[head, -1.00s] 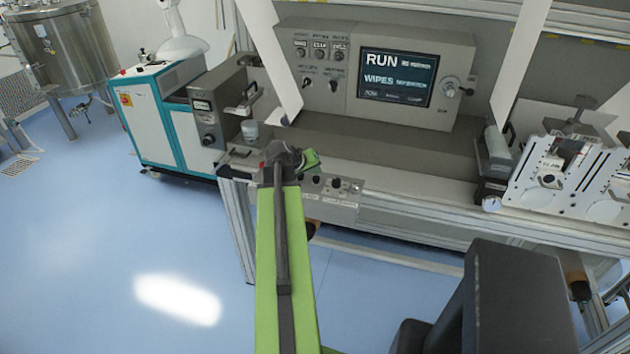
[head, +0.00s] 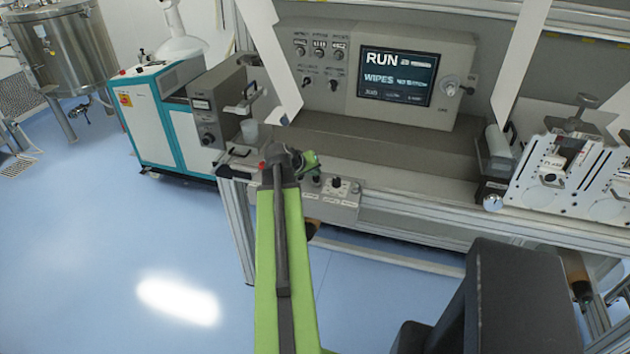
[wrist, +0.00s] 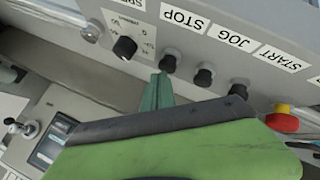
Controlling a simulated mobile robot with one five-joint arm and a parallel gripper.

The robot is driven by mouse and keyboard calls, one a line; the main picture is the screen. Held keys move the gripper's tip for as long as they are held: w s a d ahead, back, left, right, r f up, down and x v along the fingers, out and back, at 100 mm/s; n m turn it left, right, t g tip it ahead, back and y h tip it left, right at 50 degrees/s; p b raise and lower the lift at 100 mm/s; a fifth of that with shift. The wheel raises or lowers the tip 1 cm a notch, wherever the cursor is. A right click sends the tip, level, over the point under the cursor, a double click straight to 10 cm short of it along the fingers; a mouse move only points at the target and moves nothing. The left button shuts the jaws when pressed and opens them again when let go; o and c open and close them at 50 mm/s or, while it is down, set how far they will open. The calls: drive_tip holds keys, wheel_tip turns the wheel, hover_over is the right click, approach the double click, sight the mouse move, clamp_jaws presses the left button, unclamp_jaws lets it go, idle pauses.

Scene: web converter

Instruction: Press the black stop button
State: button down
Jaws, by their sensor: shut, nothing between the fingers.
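The black stop button (wrist: 171,60) is a short round cap on a grey panel, beside the upside-down STOP label (wrist: 185,18) in the wrist view. My gripper (wrist: 160,78) is shut and empty, its green fingertips just below the stop button in that picture. Whether they touch it I cannot tell. In the head view my gripper (head: 309,162) is at the end of the green arm, over the control panel (head: 345,200) at the machine's front edge. My arm partly hides that panel, and the stop button cannot be made out there.
Black jog (wrist: 204,76) and start (wrist: 239,89) buttons sit close to the right of the stop button. A red emergency knob with a yellow collar (wrist: 283,120) lies farther right. A black dial (wrist: 125,47) is to the left. A lit RUN screen (head: 398,77) stands behind.

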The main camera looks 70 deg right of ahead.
sight(314, 179)
drive_tip(key=shift+f+b, duration=0.4)
drive_tip(key=shift+f, duration=0.05)
drive_tip(key=shift+r, duration=0.15)
idle(0.4)
drive_tip(key=shift+r+p, duration=0.9)
drive_tip(key=shift+p, duration=0.1)
wheel_tip(314, 179, up, 5)
drive_tip(key=p, duration=0.5)
drive_tip(key=shift+r, duration=0.1)
